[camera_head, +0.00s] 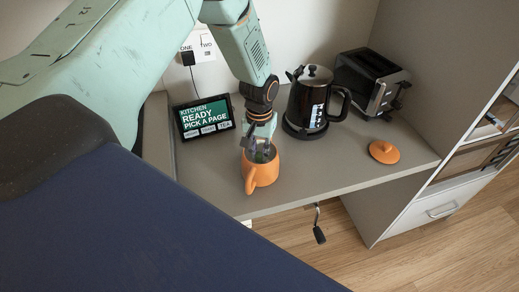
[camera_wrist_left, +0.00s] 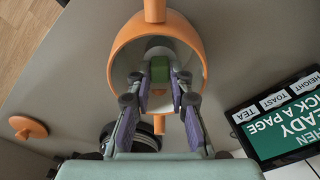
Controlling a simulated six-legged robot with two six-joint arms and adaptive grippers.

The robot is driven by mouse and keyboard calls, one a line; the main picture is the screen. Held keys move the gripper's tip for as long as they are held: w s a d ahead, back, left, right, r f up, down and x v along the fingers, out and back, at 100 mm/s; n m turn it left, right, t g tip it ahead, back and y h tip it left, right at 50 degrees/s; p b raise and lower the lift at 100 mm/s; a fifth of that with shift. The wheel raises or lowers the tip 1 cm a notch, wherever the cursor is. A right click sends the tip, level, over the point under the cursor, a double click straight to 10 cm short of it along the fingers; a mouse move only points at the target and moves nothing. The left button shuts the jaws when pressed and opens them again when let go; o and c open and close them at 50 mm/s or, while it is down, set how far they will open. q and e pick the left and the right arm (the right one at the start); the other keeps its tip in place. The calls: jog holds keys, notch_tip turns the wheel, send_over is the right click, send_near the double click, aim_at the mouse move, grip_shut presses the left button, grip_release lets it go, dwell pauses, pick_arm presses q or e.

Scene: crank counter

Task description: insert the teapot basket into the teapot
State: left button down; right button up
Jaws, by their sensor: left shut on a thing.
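The orange teapot (camera_head: 263,174) stands open on the counter in the head view, its handle toward the front left. It also fills the upper middle of the left wrist view (camera_wrist_left: 120,48). My left gripper (camera_head: 261,152) points down into its mouth. Its fingers are shut on the green part of what looks like the teapot basket (camera_wrist_left: 160,69), which is inside the teapot's rim. The fingers and the rim hide the rest of the basket, so I cannot tell how deep it sits. The orange lid (camera_head: 384,151) lies apart on the counter at the right. My right gripper is not in view.
A black kettle (camera_head: 308,101) stands behind and right of the teapot, with a toaster (camera_head: 371,82) beyond it. A tablet (camera_head: 204,118) stands at the back left. A crank (camera_head: 317,224) hangs below the counter's front edge. Counter between teapot and lid is clear.

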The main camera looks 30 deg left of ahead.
aim_at(260, 154)
pick_arm(q)
jog(key=c, duration=1.1)
grip_release()
jog(key=shift+f, duration=0.1)
jog(key=shift+c, duration=0.2)
notch_tip(260, 154, up, 12)
